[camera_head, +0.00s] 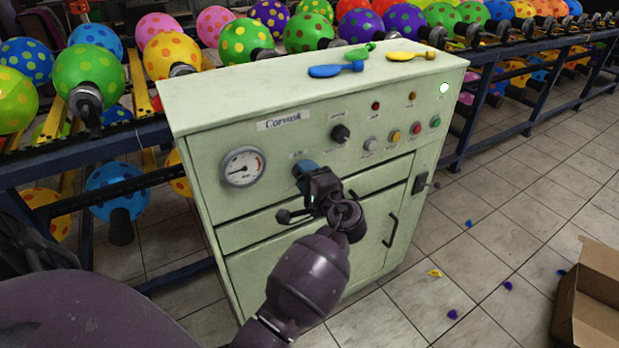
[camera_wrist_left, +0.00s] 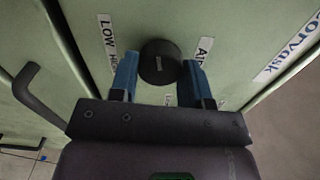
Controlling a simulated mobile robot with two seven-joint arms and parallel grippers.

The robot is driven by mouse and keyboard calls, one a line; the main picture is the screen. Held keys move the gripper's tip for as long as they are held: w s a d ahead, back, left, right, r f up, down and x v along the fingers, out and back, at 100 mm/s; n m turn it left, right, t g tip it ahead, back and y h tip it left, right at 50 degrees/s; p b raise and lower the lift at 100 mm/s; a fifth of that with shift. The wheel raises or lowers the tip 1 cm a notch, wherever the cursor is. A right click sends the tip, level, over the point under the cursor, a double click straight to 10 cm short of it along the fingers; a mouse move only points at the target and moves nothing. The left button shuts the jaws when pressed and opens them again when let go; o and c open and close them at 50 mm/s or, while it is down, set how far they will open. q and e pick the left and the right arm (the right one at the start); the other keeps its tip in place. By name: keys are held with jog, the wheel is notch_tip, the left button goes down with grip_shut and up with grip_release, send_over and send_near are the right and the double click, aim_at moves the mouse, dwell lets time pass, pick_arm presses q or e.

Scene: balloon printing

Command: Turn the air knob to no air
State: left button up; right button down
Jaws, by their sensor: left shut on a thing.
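The air knob (camera_wrist_left: 158,58) is a round black knob with a small pale mark on its face, on the pale green cabinet front. Labels reading "LOW" and "Air" show around it in the left wrist view; others are partly hidden. My left gripper (camera_head: 304,170) is at the cabinet front, right of the pressure gauge (camera_head: 243,167). Its two blue fingers are on either side of the knob, shut on it. In the head view the knob is hidden behind the gripper. My right gripper is in neither view.
A second black knob (camera_head: 340,134) and several coloured buttons sit to the right on the cabinet (camera_head: 205,112). Deflated balloons (camera_head: 336,70) lie on its top. Racks of dotted balloons stand behind. A cardboard box (camera_head: 590,300) is on the floor at right. Dark handles project from the front.

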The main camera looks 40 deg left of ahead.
pick_arm(q)
jog(key=n+b, duration=0.3)
jog(key=n, duration=0.3)
jog(key=shift+f+n, duration=0.1)
jog(key=shift+n, duration=0.2)
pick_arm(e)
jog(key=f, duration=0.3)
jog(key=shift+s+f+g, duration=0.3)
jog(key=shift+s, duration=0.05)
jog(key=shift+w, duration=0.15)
pick_arm(q)
jog(key=o, duration=0.7)
jog(key=shift+o, duration=1.1)
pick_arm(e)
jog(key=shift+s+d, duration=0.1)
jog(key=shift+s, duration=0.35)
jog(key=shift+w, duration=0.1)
